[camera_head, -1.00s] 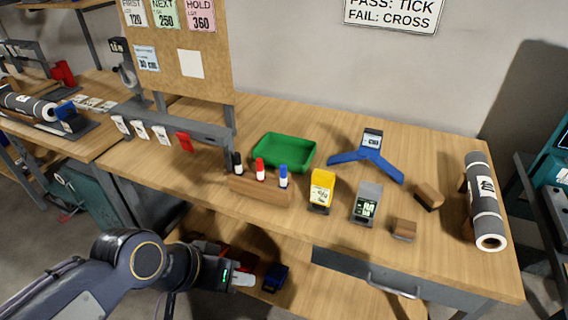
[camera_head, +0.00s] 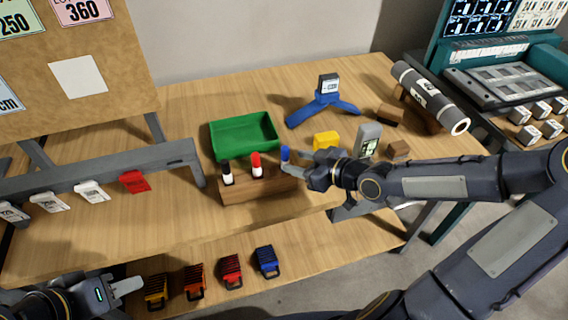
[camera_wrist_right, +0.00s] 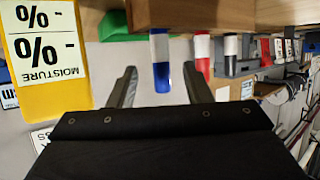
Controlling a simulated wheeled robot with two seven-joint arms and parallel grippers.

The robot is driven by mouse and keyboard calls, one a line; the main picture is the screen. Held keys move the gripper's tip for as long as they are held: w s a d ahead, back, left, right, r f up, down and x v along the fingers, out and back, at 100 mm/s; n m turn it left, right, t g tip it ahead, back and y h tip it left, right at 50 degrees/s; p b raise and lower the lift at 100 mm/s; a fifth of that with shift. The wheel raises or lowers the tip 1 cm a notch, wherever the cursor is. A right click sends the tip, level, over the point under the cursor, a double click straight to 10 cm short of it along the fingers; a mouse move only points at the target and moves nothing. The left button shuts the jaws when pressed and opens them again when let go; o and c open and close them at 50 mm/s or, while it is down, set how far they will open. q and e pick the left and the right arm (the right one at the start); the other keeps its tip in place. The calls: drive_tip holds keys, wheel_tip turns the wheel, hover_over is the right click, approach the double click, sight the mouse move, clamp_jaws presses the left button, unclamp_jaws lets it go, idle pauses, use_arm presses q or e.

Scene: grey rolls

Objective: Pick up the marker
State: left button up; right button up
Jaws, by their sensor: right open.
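Three markers stand upright in a wooden block (camera_head: 262,187) near the table's front edge: one with a black cap (camera_head: 226,172), one with a red cap (camera_head: 257,165) and one with a blue cap (camera_head: 285,154). My right gripper (camera_head: 303,166) is open beside the blue marker in the head view. In the right wrist view the blue marker (camera_wrist_right: 161,72) shows between the spread fingers of my right gripper (camera_wrist_right: 161,82), with clear gaps on both sides. My left gripper (camera_head: 128,287) is low at the left, away from the markers; its finger opening does not show clearly.
A green tray (camera_head: 244,152) stands behind the block. A yellow meter (camera_head: 326,140) and a grey device (camera_head: 367,139) stand close to my right gripper. A blue stand (camera_head: 322,110) and a roll (camera_head: 430,97) are further back.

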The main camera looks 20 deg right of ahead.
sight(280, 164)
drive_tip(key=shift+b+x, duration=0.55)
drive_tip(key=shift+x, duration=0.75)
drive_tip(key=shift+b+x, duration=0.65)
drive_tip(key=shift+x, duration=1.65)
clamp_jaws()
wheel_tip(280, 164, up, 10)
drive_tip(key=p, duration=0.2)
drive_tip(key=shift+p, duration=0.3)
